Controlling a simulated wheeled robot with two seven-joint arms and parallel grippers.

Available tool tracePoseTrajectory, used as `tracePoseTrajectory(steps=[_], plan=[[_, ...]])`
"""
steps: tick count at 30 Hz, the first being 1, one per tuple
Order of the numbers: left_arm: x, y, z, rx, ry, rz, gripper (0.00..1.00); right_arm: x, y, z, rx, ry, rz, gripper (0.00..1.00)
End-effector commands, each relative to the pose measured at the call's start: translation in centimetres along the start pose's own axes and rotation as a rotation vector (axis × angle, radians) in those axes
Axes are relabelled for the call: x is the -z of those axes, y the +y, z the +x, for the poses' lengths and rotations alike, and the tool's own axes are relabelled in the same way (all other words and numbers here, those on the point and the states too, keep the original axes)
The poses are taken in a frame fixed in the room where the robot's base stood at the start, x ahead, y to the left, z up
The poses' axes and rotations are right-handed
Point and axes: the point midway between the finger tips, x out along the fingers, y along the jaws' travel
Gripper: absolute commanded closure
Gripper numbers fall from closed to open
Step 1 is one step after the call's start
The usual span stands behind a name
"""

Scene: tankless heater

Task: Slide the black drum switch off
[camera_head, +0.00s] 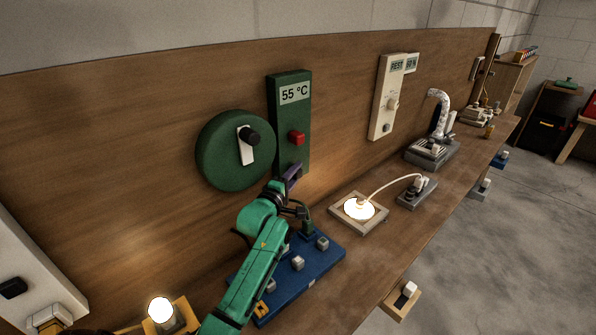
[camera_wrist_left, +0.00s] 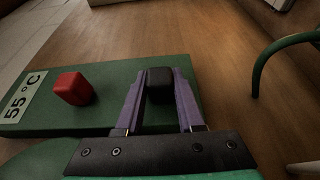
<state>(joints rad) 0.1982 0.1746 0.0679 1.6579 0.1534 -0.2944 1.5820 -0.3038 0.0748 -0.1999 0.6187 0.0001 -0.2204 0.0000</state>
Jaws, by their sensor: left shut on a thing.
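A tall green panel (camera_head: 291,111) on the wooden wall carries a "55 °C" display and a red block (camera_head: 297,138). My left gripper (camera_head: 293,171) is at its lower end; its purple fingers are shut on a black block on the panel. In the left wrist view the black block (camera_wrist_left: 160,84) sits between the purple fingers (camera_wrist_left: 159,76), beside the red block (camera_wrist_left: 73,88). Left of the panel, a round green disc (camera_head: 217,165) has a white plate (camera_head: 246,152) with a black knob (camera_head: 250,136) at its upper part. No gripper touches that knob.
Below my left arm lies a blue board (camera_head: 327,258) with grey blocks. A lit lamp on a wooden base (camera_head: 372,222) and a grey socket block (camera_head: 413,197) stand to the right. A cream panel (camera_head: 387,111) hangs farther along. A lit bulb (camera_head: 160,310) is at lower left.

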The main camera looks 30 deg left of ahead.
Motion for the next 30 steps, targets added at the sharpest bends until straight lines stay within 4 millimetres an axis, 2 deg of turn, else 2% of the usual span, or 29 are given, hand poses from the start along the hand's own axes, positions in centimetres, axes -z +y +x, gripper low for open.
tracePoseTrajectory(steps=[2, 3, 5, 14, 19, 23, 30], plan=[[0.0, -0.5, 0.0, 0.010, 0.000, -0.001, 1.00, 0.2, 0.1, 0.1, -0.001, 0.003, 0.000, 0.50], [0.0, -0.5, 0.0, 0.010, 0.000, -0.001, 0.52, 0.3, 0.1, 0.1, -0.001, 0.004, -0.001, 0.50], [0.0, -0.4, 0.0, 0.009, 0.000, 0.000, 0.32, 0.3, 0.1, 0.1, -0.002, 0.005, -0.001, 0.50], [0.0, -0.2, 0.0, 0.003, 0.000, 0.000, 0.32, 0.3, 0.3, 0.0, -0.004, 0.005, -0.002, 0.50], [0.0, -0.4, -1.4, 0.004, 0.000, 0.000, 0.32, 0.3, 0.5, 0.4, -0.007, 0.005, -0.003, 0.50], [0.0, -0.5, -3.9, 0.005, 0.000, 0.001, 0.32, 0.2, 0.6, 1.0, -0.008, 0.005, -0.003, 0.50], [0.1, -0.8, -10.6, 0.007, 0.001, 0.000, 0.32, 0.1, 0.6, 2.7, -0.008, 0.005, -0.003, 0.50]])
